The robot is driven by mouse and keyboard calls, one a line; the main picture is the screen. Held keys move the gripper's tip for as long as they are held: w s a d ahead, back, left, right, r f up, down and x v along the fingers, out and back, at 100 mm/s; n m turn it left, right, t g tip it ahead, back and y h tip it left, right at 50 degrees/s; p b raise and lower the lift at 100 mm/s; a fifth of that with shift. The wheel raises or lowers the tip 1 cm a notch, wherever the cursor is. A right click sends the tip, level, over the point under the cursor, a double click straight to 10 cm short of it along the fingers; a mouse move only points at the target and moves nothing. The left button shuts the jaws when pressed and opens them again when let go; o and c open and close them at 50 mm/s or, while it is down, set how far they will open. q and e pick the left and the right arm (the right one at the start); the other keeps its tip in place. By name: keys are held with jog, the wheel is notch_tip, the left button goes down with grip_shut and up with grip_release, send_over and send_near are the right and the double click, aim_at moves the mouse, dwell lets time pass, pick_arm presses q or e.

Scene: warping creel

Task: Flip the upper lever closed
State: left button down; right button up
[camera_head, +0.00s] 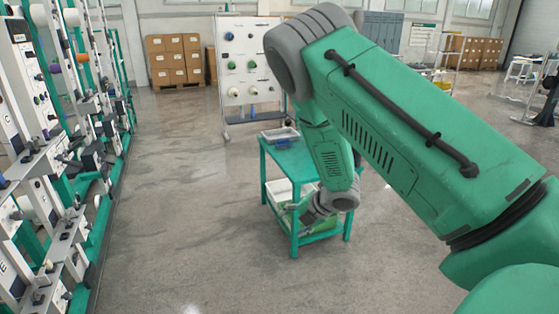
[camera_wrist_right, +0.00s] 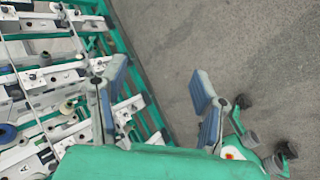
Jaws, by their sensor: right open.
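The warping creel (camera_head: 62,150) stands along the left in the head view, with white units, spools and dark fittings on green posts. It also fills the left of the right wrist view (camera_wrist_right: 40,75). I cannot tell which small part is the upper lever or how it is set. My right gripper (camera_wrist_right: 160,80) is open, its blue-padded fingers wide apart with nothing between them. In the head view it shows small and low (camera_head: 313,212), in front of the green cart, well right of the creel. My left gripper is not in view.
A green cart (camera_head: 290,160) holds a grey tray on top and a white bin (camera_head: 283,192) below. A white pegboard (camera_head: 248,62) with spools stands behind. Cardboard boxes (camera_head: 173,60) stand at the back wall. The floor between creel and cart is clear.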

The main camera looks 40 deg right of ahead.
jog(key=s+a+f+m+g+b, duration=0.1)
jog(key=s+a+f+m+b, duration=0.1)
jog(key=s+a+f+m, duration=0.5)
jog(key=s+a+f+m+g+b, duration=0.25)
jog(key=s+f+m, duration=0.2)
jog(key=f, duration=0.45)
pick_arm(q)
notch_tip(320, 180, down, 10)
jog(key=b, duration=0.3)
pick_arm(e)
jog(key=s+a+f+m+g, duration=0.1)
jog(key=s+a+f+m, duration=0.2)
jog(key=s, duration=0.6)
jog(key=s+a+f+m+g+h, duration=0.1)
jog(key=s+a+f+m+g, duration=0.1)
jog(key=s+a+m, duration=0.4)
jog(key=s+f, duration=0.1)
jog(key=s, duration=0.2)
jog(key=shift+f+m+h, duration=0.3)
jog(key=shift+f+m, duration=0.05)
jog(key=shift+f, duration=0.05)
